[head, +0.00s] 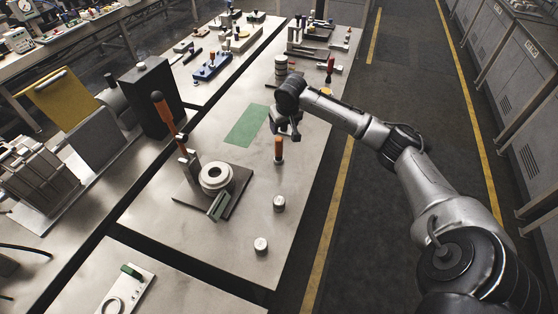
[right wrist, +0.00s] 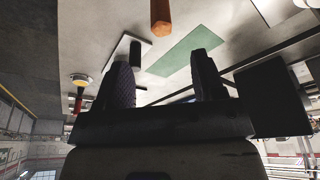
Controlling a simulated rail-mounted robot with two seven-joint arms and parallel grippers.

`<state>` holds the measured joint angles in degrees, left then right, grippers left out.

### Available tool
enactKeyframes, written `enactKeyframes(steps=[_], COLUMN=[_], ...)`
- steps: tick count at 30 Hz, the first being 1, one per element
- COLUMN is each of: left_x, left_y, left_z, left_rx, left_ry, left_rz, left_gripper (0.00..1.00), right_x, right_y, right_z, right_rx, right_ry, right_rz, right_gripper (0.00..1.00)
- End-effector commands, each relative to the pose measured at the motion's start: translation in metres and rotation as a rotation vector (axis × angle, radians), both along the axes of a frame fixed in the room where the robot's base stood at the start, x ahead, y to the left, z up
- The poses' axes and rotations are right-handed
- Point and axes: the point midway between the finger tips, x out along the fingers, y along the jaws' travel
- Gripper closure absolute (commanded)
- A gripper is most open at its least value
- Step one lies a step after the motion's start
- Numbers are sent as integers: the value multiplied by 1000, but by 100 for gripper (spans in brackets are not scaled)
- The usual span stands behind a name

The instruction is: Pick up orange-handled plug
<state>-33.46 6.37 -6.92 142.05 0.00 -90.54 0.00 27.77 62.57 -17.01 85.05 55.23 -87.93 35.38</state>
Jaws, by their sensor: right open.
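The orange-handled plug (head: 279,147) stands upright on the metal table, just in front of my right gripper in the head view. Its orange handle (right wrist: 160,17) also shows at the top of the right wrist view, beyond the fingertips; its lower end is out of that frame. My right gripper (head: 288,130) hangs above the table beside the plug, close to it but with nothing held. In the right wrist view its two dark fingers (right wrist: 163,60) are spread apart with nothing between them. My left gripper is in neither view.
A ring fixture (head: 215,178) with a tall orange-handled lever (head: 165,112) stands left of the plug. A green mat (head: 247,125) lies behind it. Small metal cylinders (head: 279,203) stand nearer the front. A red-handled tool (head: 329,70) stands farther back. The table's right edge is close.

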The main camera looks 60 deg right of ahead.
Motion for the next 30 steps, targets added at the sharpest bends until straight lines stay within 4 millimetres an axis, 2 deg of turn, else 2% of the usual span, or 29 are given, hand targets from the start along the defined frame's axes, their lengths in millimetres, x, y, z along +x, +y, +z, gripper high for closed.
enactKeyframes(steps=[12, 23, 30], left_x=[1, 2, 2], left_y=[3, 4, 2], left_z=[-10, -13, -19], left_rx=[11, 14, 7], left_ry=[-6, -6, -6], left_rz=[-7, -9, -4], left_gripper=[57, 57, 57], right_x=[15, 20, 30], right_y=[-14, -17, -19], right_z=[-61, -83, -113], right_rx=[5, 3, 4], right_ry=[-3, -3, -3], right_rz=[-18, -15, -16], right_gripper=[37, 37, 37])
